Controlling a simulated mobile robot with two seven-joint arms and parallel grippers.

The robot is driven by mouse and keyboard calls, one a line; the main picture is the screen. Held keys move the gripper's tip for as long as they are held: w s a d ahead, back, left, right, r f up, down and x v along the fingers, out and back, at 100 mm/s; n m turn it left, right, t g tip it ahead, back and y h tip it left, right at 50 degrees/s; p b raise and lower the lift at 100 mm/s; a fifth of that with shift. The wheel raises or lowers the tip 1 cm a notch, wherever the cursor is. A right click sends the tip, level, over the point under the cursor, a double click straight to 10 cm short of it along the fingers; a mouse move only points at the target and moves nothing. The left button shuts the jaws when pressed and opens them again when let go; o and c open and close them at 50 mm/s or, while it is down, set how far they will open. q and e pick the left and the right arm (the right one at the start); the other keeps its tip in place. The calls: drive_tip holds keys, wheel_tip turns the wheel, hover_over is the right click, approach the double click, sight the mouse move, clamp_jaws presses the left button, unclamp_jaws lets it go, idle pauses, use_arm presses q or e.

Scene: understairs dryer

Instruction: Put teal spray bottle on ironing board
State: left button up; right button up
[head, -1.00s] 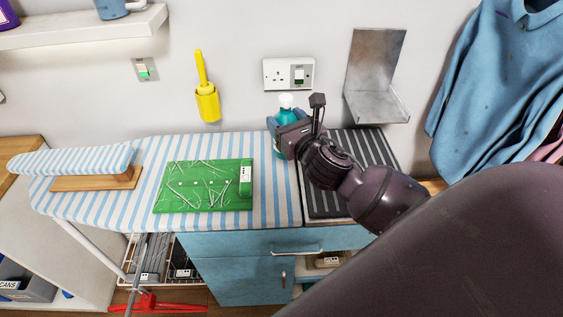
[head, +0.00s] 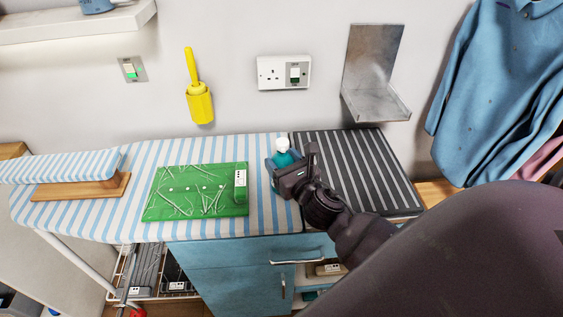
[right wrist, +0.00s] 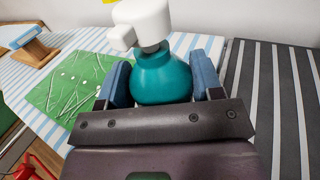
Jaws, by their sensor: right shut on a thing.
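The teal spray bottle (head: 285,158) with a white head is held upright in my right gripper (head: 280,165). In the right wrist view the teal bottle (right wrist: 162,78) sits between the two blue finger pads of the right gripper (right wrist: 160,85). The ironing board (head: 262,150) has a blue and white striped cover. The bottle is over or at the board's right end, beside the dark striped surface. I cannot tell whether its base touches the cover; the gripper hides it. My left gripper is not in view.
A green board with white strings (head: 195,190) lies on the ironing board, left of the bottle. A small striped sleeve board (head: 65,165) stands farther left. A dark striped mat (head: 355,170) lies to the right. A metal bracket (head: 372,75) and a yellow holder (head: 199,103) are on the wall.

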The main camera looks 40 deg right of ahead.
drive_tip(key=shift+f, duration=0.1)
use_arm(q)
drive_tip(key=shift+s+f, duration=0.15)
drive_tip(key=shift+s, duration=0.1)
use_arm(e)
drive_tip(key=o, duration=1.1)
drive_tip(key=shift+r, duration=0.2)
use_arm(q)
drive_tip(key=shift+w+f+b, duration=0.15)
drive_tip(key=shift+b, duration=0.15)
use_arm(e)
drive_tip(key=s+a, duration=0.1)
drive_tip(key=s, duration=1.1)
drive_tip(key=shift+a, duration=0.1)
